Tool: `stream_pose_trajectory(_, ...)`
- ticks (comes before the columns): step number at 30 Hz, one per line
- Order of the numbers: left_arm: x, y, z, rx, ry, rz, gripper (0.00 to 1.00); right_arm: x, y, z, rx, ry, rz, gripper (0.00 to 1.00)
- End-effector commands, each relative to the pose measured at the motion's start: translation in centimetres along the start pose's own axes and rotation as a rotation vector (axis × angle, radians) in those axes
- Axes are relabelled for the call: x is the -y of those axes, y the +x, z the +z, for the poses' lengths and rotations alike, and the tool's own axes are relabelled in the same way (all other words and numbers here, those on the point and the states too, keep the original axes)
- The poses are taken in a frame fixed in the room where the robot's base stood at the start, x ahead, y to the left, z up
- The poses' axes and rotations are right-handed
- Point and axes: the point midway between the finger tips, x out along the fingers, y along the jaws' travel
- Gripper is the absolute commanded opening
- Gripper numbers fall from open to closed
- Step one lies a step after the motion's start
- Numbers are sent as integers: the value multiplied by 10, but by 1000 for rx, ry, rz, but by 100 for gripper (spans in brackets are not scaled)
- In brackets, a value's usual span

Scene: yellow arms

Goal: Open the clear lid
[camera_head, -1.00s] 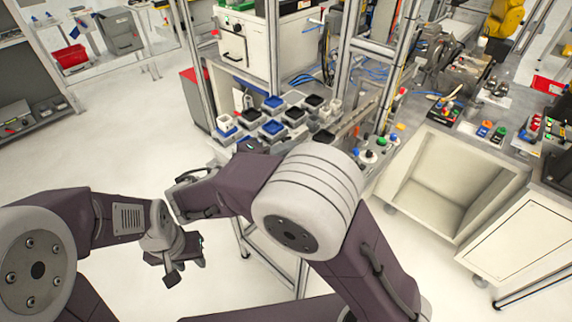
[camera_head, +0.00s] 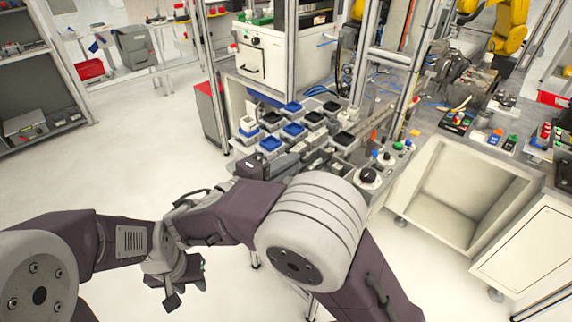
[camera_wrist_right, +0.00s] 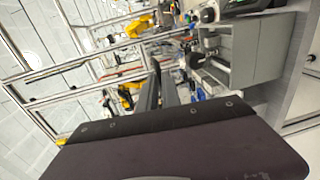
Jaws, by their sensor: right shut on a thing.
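I cannot make out the clear lid in either view. My right gripper (camera_head: 308,156) is at the front edge of the workbench, just in front of the small trays and partly hidden by my own arm. In the right wrist view its dark fingers (camera_wrist_right: 161,84) point at the bench and are close together. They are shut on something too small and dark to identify. My left gripper (camera_head: 184,282) hangs low over the bare floor at the left, away from the bench. Whether its fingers are open is unclear.
Small blue and black trays (camera_head: 292,130) stand in rows on the bench. A white box with a black handle (camera_head: 262,60) stands behind them. Round knobs and buttons (camera_head: 370,176) are right of my right gripper. An open cream cabinet (camera_head: 450,190) stands further right. Floor at left is clear.

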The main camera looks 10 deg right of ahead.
Motion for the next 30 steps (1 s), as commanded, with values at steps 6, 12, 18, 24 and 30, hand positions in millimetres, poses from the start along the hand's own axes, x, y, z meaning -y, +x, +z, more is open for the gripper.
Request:
stream_pose_trajectory(6,0,2,0,0,0,0,36,12,2,2,6,-16,-21,0)
stream_pose_trajectory(12,0,2,0,0,0,0,36,12,3,2,7,-16,-21,21)
stream_pose_trajectory(18,0,2,0,0,0,0,36,10,2,1,4,-12,-20,31)
stream_pose_trajectory(24,0,1,0,0,0,0,36,9,1,1,3,-10,-20,31)
stream_pose_trajectory(30,0,1,0,0,0,0,36,8,1,0,2,-8,-19,31)
